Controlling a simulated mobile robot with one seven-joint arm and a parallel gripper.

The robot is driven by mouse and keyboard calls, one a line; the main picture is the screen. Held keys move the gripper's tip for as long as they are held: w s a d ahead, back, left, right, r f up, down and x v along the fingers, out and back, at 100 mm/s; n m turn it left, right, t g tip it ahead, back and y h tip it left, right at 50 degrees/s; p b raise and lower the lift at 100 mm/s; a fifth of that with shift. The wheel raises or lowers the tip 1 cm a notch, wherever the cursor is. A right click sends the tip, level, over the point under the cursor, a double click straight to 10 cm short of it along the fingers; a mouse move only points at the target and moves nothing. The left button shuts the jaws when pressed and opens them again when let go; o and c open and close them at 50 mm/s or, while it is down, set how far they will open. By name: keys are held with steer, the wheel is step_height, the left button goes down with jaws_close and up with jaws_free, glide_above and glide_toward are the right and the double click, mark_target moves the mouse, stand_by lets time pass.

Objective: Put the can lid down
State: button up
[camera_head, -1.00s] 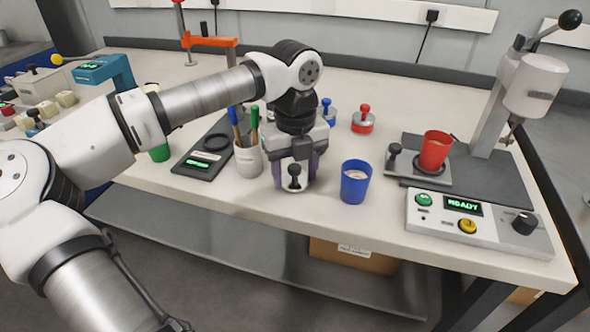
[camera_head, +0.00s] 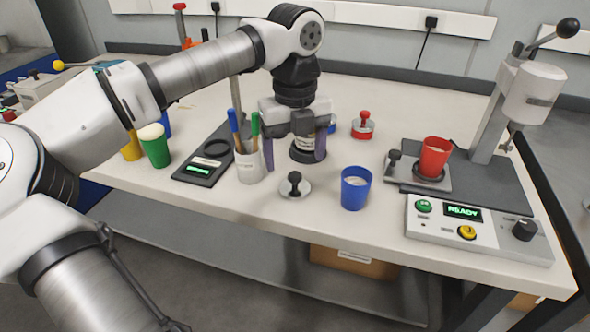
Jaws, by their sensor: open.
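The can lid, a silver disc with a black knob (camera_head: 294,187), lies flat on the table near the front edge, between the white pen cup and the blue cup. My gripper (camera_head: 295,161) is open behind the lid and apart from it, its two purple-grey fingers spread and pointing down. A white can-like object with a dark base (camera_head: 308,151) shows between or behind the fingers; I cannot tell its exact distance from them. Its upper part is hidden by the gripper.
The pen cup (camera_head: 249,165) with pens stands left of the lid, the blue cup (camera_head: 355,190) right. A red-knobbed lid (camera_head: 363,126) lies behind. A press with a red cup (camera_head: 434,157) and control box (camera_head: 478,228) occupy the right. Green cup (camera_head: 155,147) stands left.

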mark_target(296, 175)
step_height(296, 175, up, 6)
steer(key=shift+f, duration=0.1)
